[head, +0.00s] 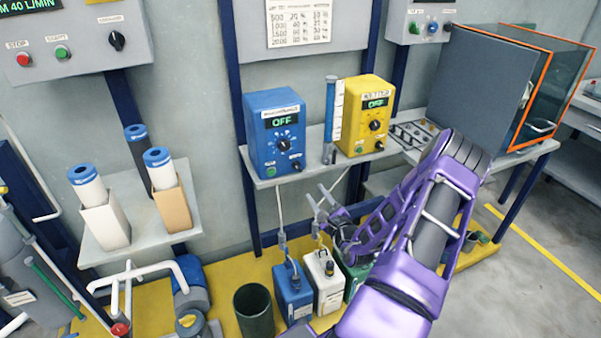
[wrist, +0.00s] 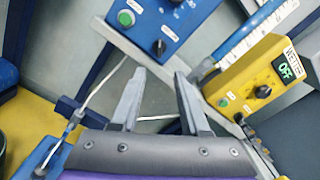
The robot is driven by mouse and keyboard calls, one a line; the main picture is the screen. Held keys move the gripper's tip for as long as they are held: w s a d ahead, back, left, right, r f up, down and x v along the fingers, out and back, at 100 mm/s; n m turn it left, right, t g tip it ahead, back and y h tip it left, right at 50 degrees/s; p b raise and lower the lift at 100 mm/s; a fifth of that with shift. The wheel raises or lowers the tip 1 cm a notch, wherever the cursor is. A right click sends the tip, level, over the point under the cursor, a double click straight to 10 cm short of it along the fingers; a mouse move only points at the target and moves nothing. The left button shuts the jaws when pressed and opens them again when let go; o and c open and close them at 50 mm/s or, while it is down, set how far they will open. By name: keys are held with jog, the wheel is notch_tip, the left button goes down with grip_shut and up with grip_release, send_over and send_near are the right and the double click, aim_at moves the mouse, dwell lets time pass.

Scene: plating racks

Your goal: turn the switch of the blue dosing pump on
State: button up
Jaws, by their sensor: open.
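The blue dosing pump (head: 258,150) stands on a grey shelf, and its display (head: 282,121) reads OFF. A large dial (head: 284,145) sits mid-face. Below it are a green button (head: 270,171) and a small black switch (head: 298,165). The wrist view shows the pump's lower face at the top, with the green button (wrist: 126,17) and black switch (wrist: 160,46). My gripper (head: 318,201) is open and empty, below the shelf edge and apart from the pump. In the wrist view my gripper's fingertips (wrist: 160,77) point towards the switch.
A yellow pump (head: 355,130), also reading OFF, stands to the right, with a clear graduated tube (head: 332,125) between the pumps. Blue (head: 291,295) and white (head: 326,285) canisters stand on the yellow floor beneath. A grey cabinet (head: 475,90) is at right.

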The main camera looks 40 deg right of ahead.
aim_at(298, 169)
jog(key=x, duration=1.3)
jog(key=shift+a+b, duration=0.1)
jog(key=shift+b, duration=0.2)
grip_shut()
